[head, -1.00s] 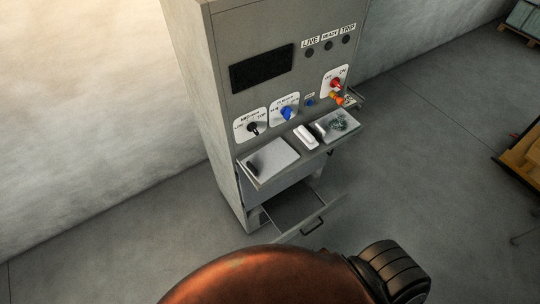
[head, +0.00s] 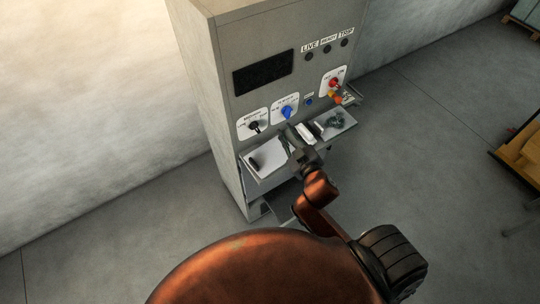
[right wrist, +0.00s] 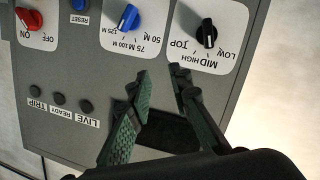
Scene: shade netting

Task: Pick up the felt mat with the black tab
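A flat, pale rectangular piece, which looks like the felt mat (head: 271,156), lies on the left part of the cabinet's shelf in the head view. A small black piece, seemingly its tab (head: 253,164), is at its left end. My right gripper (head: 288,130) is over the shelf, to the right of the mat and close to the panel front. In the right wrist view the fingers (right wrist: 157,78) are apart with nothing between them, and the mat is not seen. My left gripper is not in view.
The grey cabinet (head: 222,60) carries a black knob (head: 254,126), a blue knob (head: 287,112) and a red knob (head: 334,83). A white block (head: 306,132) and a dark green item (head: 335,121) are on the shelf's right part. An open drawer below is partly hidden by my arm.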

